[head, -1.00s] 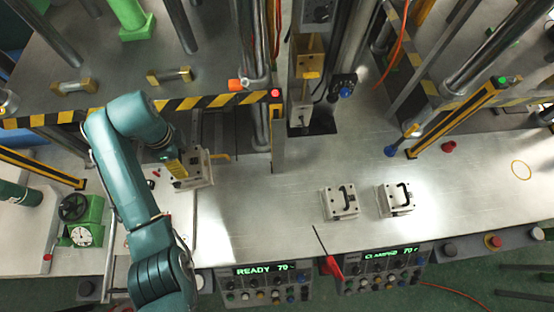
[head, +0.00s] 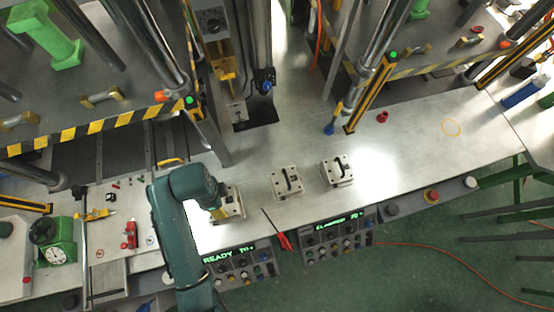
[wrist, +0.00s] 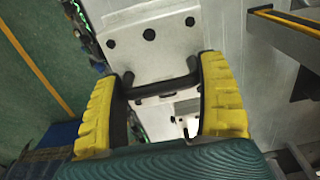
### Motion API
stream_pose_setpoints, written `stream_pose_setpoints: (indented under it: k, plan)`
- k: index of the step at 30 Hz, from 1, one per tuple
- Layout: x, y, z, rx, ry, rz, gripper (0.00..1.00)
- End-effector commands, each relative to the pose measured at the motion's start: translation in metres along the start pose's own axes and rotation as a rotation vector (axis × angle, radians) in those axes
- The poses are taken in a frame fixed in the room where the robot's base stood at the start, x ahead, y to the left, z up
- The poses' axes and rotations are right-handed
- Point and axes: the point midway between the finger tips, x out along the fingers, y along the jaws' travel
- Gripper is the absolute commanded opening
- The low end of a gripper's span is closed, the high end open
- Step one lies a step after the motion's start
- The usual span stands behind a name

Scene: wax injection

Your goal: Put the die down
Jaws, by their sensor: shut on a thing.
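A pale metal die (head: 236,208) with dark holes hangs at my gripper (head: 220,212), left of two similar dies. In the wrist view, the yellow-padded fingers of my gripper (wrist: 162,95) are closed on the black handle of the die (wrist: 150,45). The two other dies, the middle one (head: 287,183) and the right one (head: 337,171), stand upright on the bench (head: 390,150) with black handles on top. My arm hides part of the held die in the head view. I cannot tell whether its base touches the bench.
Control panels reading READY (head: 235,258) and CLAMPED (head: 338,232) line the front edge. A red-handled tool (head: 284,241) lies near the edge. A striped post (head: 370,95) and a small red knob (head: 382,117) stand behind. The bench right of the dies is clear.

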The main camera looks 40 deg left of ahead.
Motion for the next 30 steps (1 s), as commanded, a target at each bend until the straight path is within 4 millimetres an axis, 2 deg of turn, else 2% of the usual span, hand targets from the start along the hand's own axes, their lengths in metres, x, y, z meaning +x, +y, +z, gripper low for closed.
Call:
stream_pose_setpoints:
  k: [2, 10, 18, 30]
  plan:
    - [-0.005, 0.002, 0.0, -0.001, 0.001, -0.008, 0.35]
    - [-0.001, 0.001, 0.001, -0.002, 0.001, -0.007, 0.35]
    - [0.047, 0.002, 0.0, -0.002, 0.001, -0.005, 0.35]
    - [0.095, 0.001, 0.0, -0.002, 0.001, -0.007, 0.35]
